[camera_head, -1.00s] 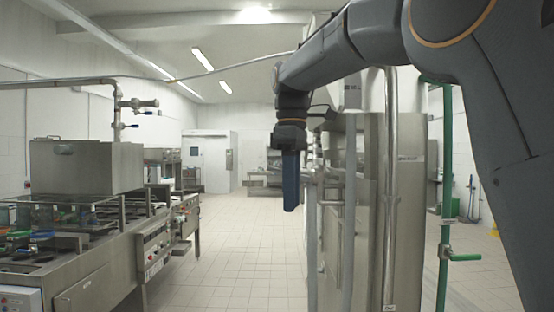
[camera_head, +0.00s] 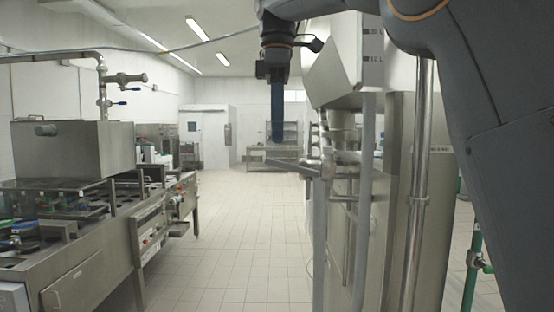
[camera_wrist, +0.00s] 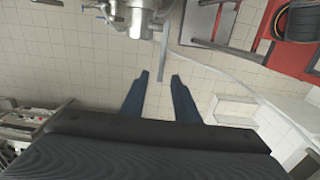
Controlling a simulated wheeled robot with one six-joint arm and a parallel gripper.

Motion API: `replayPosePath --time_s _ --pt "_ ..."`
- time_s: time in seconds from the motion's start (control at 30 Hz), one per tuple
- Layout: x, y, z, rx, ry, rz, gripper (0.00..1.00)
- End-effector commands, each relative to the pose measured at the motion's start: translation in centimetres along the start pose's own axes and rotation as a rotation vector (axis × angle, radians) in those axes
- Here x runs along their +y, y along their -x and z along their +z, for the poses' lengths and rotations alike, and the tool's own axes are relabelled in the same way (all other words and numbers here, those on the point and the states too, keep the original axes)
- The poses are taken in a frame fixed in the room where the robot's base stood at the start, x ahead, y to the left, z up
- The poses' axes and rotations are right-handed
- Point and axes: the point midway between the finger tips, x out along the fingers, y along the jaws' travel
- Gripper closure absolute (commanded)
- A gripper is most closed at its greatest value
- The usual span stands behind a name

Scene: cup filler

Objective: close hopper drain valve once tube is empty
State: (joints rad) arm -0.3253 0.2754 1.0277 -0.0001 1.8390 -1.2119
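The steel hopper (camera_head: 333,68) stands right of the aisle in the head view, with a narrow outlet (camera_head: 342,124) under it. Below is pipework with a valve body (camera_head: 329,162) and a flat bar like a lever (camera_head: 293,167) pointing left. The wrist view shows metal valve parts (camera_wrist: 138,14) at the top and a thin grey bar (camera_wrist: 164,52) reaching down towards my fingertips. My gripper (camera_head: 278,138) hangs down left of the hopper, above the bar. In the wrist view my gripper (camera_wrist: 160,76) has two blue fingers apart with nothing between them. I cannot tell whether the tube is empty.
Steel vertical pipes (camera_head: 418,200) stand close on the right, by a steel cabinet. A cooking line with a steel box (camera_head: 70,148) runs along the left. The tiled aisle (camera_head: 235,225) is clear. A red frame (camera_wrist: 240,28) shows in the wrist view.

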Motion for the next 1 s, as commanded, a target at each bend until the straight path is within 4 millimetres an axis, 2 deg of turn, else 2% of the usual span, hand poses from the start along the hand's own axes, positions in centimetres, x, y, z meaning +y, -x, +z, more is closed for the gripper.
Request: replayPosePath --time_s 0.43,0.6,0.93,0.97,1.0 --pt "-0.1 -5.5 0.1 -0.001 -0.002 -0.002 0.72" --pt "-0.1 -7.0 0.0 -0.001 0.0 -0.001 0.72" --pt "0.0 -7.5 0.0 0.0 -0.001 0.001 0.72" --pt "0.0 -7.5 0.0 0.0 -0.001 0.001 0.74" --pt "0.0 -7.5 0.0 0.0 -0.001 0.001 0.8"
